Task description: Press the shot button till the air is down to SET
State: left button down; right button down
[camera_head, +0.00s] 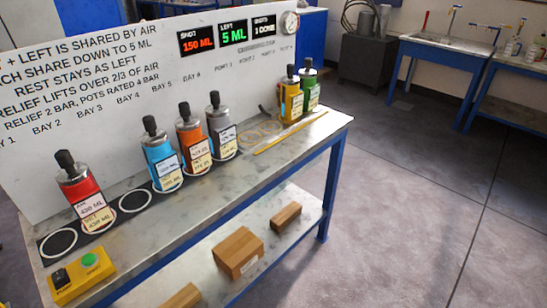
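A yellow button box (80,276) sits at the near left end of the bench, with a green round button (90,260) and a black switch (60,277) on it. A red pot (78,190) with a black top knob stands in a bay ring close behind it. Its card has an AIR line and a SET line, both seeming to read about 430 ML, too small to be sure. A blue pot (158,154), an orange pot (190,136) and a grey pot (219,122) stand further along. The sign shows SHOT 150 ML (197,41), LEFT 5 ML (233,33) and SHOTS 1 DONE (264,27). Neither gripper shows.
A yellow pot (290,104) and a green pot (308,92) stand at the far end. Empty rings (58,243) lie beside the red pot. A yellow rod (290,133) lies along the bench. Wooden blocks (238,250) rest on the lower shelf. Open floor lies right.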

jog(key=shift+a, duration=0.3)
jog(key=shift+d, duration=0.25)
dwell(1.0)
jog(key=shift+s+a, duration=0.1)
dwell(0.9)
